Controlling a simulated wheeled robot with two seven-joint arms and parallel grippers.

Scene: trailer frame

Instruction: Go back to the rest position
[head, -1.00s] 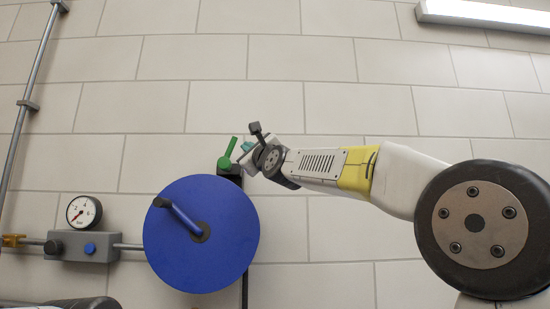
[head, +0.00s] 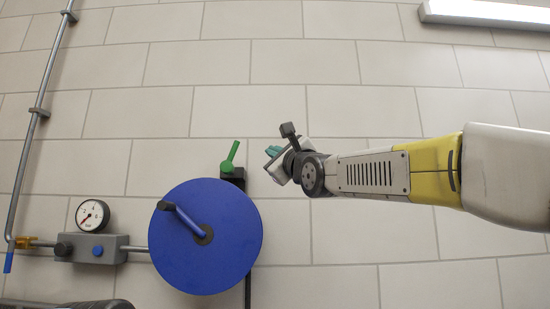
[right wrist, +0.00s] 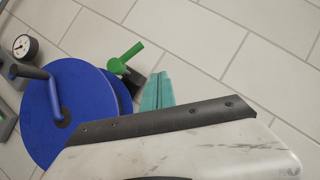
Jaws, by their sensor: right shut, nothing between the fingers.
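My right gripper (head: 272,151) comes in from the right in the head view, with its teal fingers pointing left. It is shut and empty, a little to the right of the green lever (head: 231,157) and apart from it. Its teal fingertips (right wrist: 157,91) also show in the right wrist view, beside the green lever (right wrist: 124,58). My left gripper is not in view. A dark part of my own body shows at the bottom left of the head view.
A large blue disc with a crank handle (head: 220,240) stands at the wall, just below the lever. A pressure gauge (head: 92,214) sits above a grey block (head: 110,249) on a pipe at the left. The tiled wall right of the disc is bare. A lamp (head: 485,14) hangs top right.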

